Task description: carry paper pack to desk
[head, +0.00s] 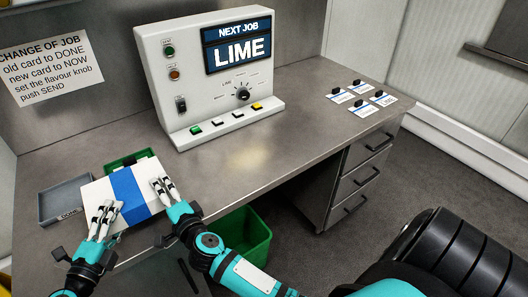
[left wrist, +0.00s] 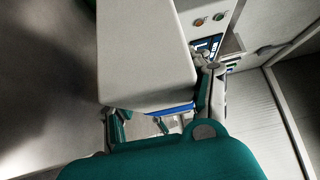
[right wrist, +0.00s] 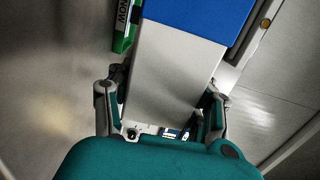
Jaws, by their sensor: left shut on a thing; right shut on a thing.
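The paper pack is a white block with a blue band (head: 128,188), in the head view at the left end of the grey metal desk (head: 235,160). My left gripper (head: 106,212) is shut on the pack's near left end. My right gripper (head: 163,187) is shut on its right end. The pack's white end fills much of the left wrist view (left wrist: 145,55). The right wrist view shows its white end (right wrist: 172,75) and blue band between my fingers. I cannot tell whether the pack touches the desk.
A grey tray (head: 50,207) marked DONE and a green tray (head: 112,166) lie beside the pack. A white control panel (head: 185,85) reads LIME. Several cards (head: 363,111) lie at the desk's right end. A green bin (head: 243,243) stands below. The desk's middle is clear.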

